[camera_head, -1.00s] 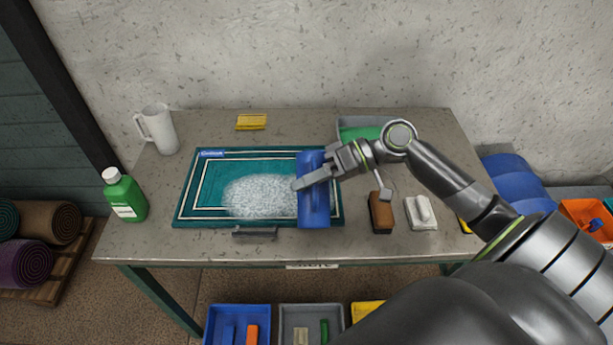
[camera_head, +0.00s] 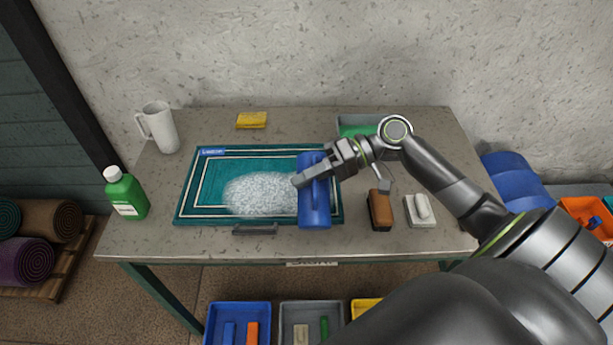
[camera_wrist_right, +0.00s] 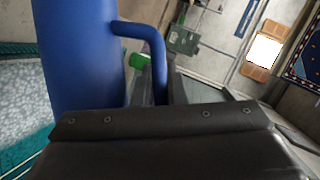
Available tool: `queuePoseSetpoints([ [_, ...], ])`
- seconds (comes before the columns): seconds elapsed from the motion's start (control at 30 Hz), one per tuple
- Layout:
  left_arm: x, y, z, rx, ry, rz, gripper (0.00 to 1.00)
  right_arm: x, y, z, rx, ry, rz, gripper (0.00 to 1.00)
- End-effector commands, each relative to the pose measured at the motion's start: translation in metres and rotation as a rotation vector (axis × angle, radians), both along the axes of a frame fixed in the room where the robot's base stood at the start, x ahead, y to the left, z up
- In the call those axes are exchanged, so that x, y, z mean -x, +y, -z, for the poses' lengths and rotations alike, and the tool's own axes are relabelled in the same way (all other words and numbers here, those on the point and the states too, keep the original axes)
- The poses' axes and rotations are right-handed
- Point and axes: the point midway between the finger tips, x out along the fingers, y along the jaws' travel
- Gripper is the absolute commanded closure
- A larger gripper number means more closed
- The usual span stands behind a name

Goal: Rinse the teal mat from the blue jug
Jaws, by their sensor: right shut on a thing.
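The teal mat (camera_head: 210,183) lies flat on the table, with white border lines and a blue label at its far left corner. A patch of white foam (camera_head: 260,195) covers its middle and lower part. My right gripper (camera_head: 308,178) is shut on the handle of the blue jug (camera_head: 315,208), over the right end of the mat. My left gripper is out of view.
A white jug (camera_head: 160,128) and a green bottle (camera_head: 125,194) stand at the left. A yellow sponge (camera_head: 251,120) lies behind the mat. A dark squeegee-like bar (camera_head: 255,229) lies in front.

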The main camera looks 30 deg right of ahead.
Motion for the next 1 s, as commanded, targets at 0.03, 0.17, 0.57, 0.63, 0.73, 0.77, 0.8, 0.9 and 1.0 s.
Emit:
queuePoseSetpoints([
  [0.03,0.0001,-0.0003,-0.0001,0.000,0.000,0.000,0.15,-0.0016,-0.0006,0.0004,-0.009,0.013,0.001,1.00],
  [0.17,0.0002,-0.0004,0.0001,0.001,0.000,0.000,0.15,-0.0069,-0.0035,0.0043,-0.056,0.085,0.002,1.00],
  [0.57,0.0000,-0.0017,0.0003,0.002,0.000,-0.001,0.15,-0.0076,-0.0048,0.0059,-0.071,0.113,0.000,1.00],
  [0.63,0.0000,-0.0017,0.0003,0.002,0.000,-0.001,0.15,-0.0076,-0.0047,0.0058,-0.071,0.112,-0.001,1.00],
  [0.73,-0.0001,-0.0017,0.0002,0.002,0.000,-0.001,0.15,-0.0077,-0.0048,0.0059,-0.071,0.114,0.000,1.00],
  [0.77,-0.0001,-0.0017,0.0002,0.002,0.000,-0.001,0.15,-0.0077,-0.0048,0.0059,-0.071,0.114,0.000,1.00],
  [0.8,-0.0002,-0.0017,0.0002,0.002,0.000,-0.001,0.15,-0.0080,-0.0049,0.0060,-0.073,0.116,0.000,1.00],
  [0.9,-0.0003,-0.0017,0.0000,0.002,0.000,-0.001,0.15,-0.0108,-0.0062,0.0077,-0.093,0.147,0.001,1.00],
  [1.0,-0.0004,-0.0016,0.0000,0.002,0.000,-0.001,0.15,-0.0111,-0.0065,0.0083,-0.099,0.157,0.001,1.00],
])
